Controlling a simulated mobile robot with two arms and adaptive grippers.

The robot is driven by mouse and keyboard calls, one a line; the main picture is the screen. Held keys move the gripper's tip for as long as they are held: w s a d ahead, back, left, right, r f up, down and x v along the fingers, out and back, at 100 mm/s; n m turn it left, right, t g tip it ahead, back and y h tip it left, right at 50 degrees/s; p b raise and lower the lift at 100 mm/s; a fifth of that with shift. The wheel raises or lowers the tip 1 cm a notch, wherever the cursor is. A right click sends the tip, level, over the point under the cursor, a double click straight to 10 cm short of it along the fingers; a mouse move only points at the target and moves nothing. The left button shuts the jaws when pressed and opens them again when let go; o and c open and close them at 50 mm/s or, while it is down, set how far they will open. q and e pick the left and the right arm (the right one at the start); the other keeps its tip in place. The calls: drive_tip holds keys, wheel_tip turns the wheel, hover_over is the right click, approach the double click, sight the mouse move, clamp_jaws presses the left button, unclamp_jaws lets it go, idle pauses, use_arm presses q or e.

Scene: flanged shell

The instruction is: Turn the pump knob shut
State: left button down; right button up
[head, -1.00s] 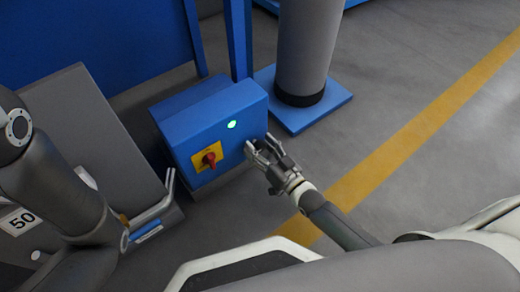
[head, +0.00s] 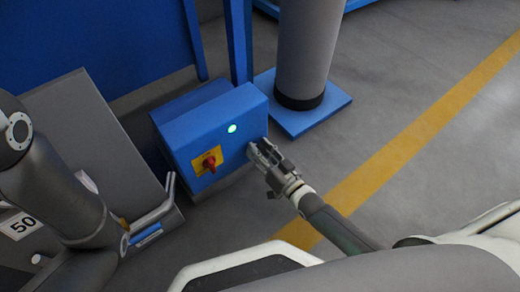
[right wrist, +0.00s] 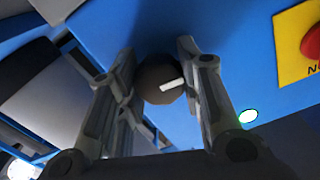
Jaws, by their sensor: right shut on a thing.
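The pump knob (right wrist: 160,82) is a dark round knob with a white mark, on the face of the blue box (head: 207,122). It shows in the right wrist view between the fingers; in the head view my gripper hides it. My right gripper (head: 256,150) is at the right part of the box's front face. In the right wrist view my right gripper (right wrist: 160,85) has a finger on each side of the knob and is shut on it. My left arm (head: 60,190) shows at the left of the head view, but its gripper is not identifiable.
A red switch on a yellow plate (head: 207,161) sits left of the knob. A lit green lamp (head: 232,128) is above it. A grey column on a blue base (head: 300,117) stands behind at the right. Floor with a yellow stripe (head: 420,125) is clear at the right.

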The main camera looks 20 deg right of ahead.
drive_tip(key=m+p, duration=0.2)
drive_tip(key=m, duration=0.1)
drive_tip(key=shift+r+m, duration=0.1)
drive_tip(key=shift+m, duration=0.3)
drive_tip(key=m+p, duration=0.1)
drive_tip(key=m, duration=0.3)
drive_tip(key=shift+m, duration=0.3)
drive_tip(key=m, duration=0.4)
drive_tip(key=shift+m, duration=0.3)
drive_tip(key=shift+f+m+b, duration=0.2)
drive_tip(key=shift+m+b, duration=0.2)
drive_tip(key=shift+m, duration=1.7)
drive_tip(key=o, duration=1)
drive_tip(key=shift+o, duration=0.2)
drive_tip(key=shift+s, duration=0.1)
drive_tip(key=v, duration=1.2)
